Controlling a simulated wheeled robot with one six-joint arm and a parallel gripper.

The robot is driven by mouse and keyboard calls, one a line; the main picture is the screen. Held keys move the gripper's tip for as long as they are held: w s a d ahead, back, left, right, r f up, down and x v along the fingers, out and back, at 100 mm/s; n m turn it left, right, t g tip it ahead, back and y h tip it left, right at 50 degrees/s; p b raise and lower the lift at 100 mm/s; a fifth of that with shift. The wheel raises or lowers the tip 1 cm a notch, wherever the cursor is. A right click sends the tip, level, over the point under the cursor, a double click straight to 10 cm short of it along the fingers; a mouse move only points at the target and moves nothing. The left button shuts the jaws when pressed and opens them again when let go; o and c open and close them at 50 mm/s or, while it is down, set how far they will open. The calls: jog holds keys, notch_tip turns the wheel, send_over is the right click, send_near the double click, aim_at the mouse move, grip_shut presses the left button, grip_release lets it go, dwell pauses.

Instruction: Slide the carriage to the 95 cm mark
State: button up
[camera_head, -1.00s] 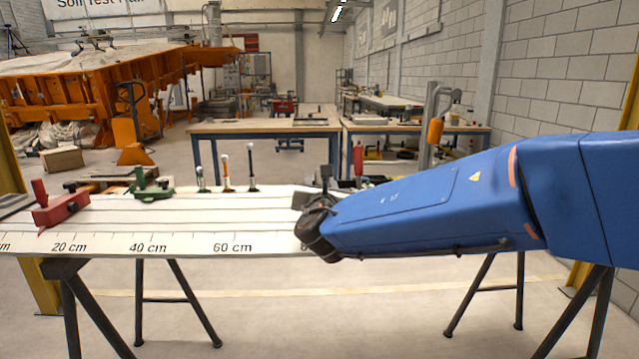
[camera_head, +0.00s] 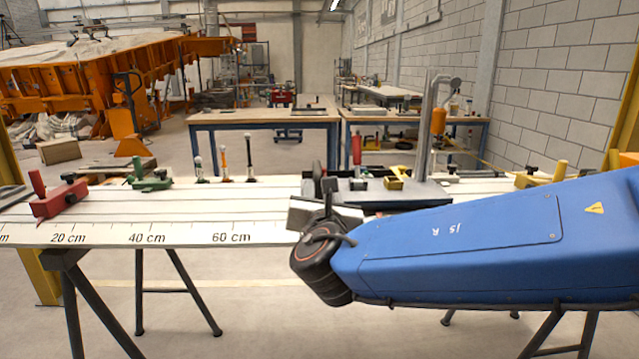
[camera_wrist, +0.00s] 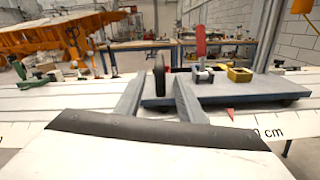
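The carriage (camera_head: 420,196) is a flat grey-blue plate on the white rail board (camera_head: 130,232), right of the 60 cm mark. It bears a red upright handle (camera_head: 357,150), a yellow block (camera_head: 394,183) and a black upright disc-like part (camera_wrist: 159,75) at its left end. A red pointer (camera_wrist: 230,114) shows at its front edge, near a partly hidden "0 cm" label. My gripper (camera_wrist: 157,97) is open, its two grey fingers apart on either side of the black part in the picture; I cannot tell whether they touch it. In the head view my wrist hides the scale beyond 60 cm.
A red clamp (camera_head: 58,197) and a green clamp (camera_head: 150,178) sit on the board's left part. Several small posts (camera_head: 225,165) stand at its back edge. A yellow clamp (camera_head: 545,176) sits at the right. The board between 40 and 60 cm is clear.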

jog(key=shift+s, duration=2.65)
jog(key=shift+d, duration=0.15)
